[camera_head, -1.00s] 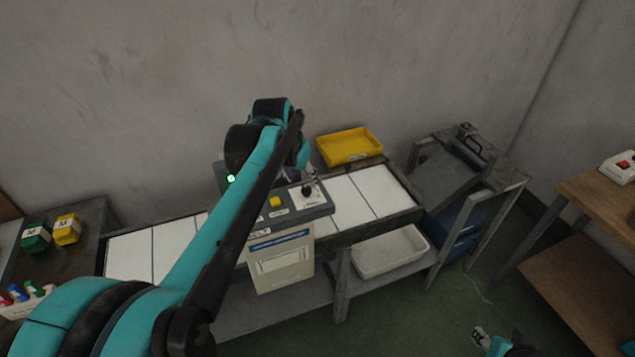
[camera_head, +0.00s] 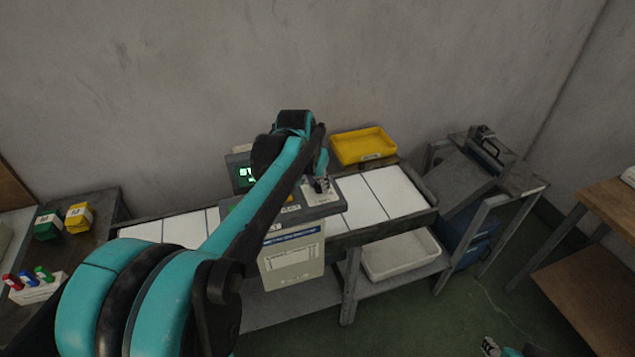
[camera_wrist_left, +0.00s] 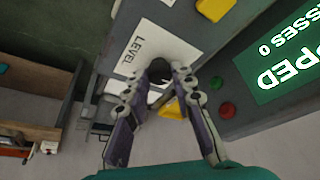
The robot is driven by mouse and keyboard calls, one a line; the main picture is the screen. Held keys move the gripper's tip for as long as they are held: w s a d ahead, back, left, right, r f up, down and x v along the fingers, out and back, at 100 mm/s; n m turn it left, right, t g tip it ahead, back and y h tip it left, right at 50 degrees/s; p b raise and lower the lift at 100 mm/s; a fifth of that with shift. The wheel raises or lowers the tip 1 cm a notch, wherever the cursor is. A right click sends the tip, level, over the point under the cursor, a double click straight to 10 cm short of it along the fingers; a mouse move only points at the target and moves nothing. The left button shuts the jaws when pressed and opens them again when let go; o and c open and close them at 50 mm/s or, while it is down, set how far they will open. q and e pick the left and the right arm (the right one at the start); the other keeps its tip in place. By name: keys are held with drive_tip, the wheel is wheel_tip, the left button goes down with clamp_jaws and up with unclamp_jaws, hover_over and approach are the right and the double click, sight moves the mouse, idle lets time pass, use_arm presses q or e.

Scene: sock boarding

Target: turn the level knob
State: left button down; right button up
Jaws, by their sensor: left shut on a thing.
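The level knob (camera_wrist_left: 158,71) is black and round, on a white plate marked LEVEL (camera_wrist_left: 140,50) on the grey control panel. In the left wrist view my left gripper (camera_wrist_left: 158,84) has its two fingers on either side of the knob and is shut on it. In the head view my left gripper (camera_head: 319,186) is at the panel's right end (camera_head: 335,205) and hides most of the knob. My right gripper (camera_head: 490,346) shows only at the bottom edge, small and away from the panel; its jaws are unclear.
A green-lit screen (camera_wrist_left: 285,60), a red button (camera_wrist_left: 226,110) and a green button (camera_wrist_left: 217,83) are beside the knob. A yellow tray (camera_head: 362,146) stands behind the panel. White belt sections (camera_head: 400,190) lie to the right. A white bin (camera_head: 400,255) is below.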

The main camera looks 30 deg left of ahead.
use_arm(q)
drive_tip(key=shift+m, duration=0.3)
drive_tip(key=m+h+p, duration=0.1)
drive_tip(key=m+p, duration=0.1)
drive_tip(key=m, duration=0.1)
drive_tip(key=shift+a+r, duration=0.1)
drive_tip(key=shift+a, duration=0.1)
drive_tip(key=shift+w+a+m+g+h+p, duration=0.1)
drive_tip(key=shift+m+g+h+p, duration=0.25)
drive_tip(key=shift+m, duration=0.7)
drive_tip(key=shift+a+m+g+h+p, duration=0.15)
drive_tip(key=shift+m+h+p, duration=0.3)
drive_tip(key=shift+m, duration=0.6)
drive_tip(key=shift+d, duration=0.15)
drive_tip(key=c, duration=1.3)
unclamp_jaws()
drive_tip(key=shift+h, duration=0.3)
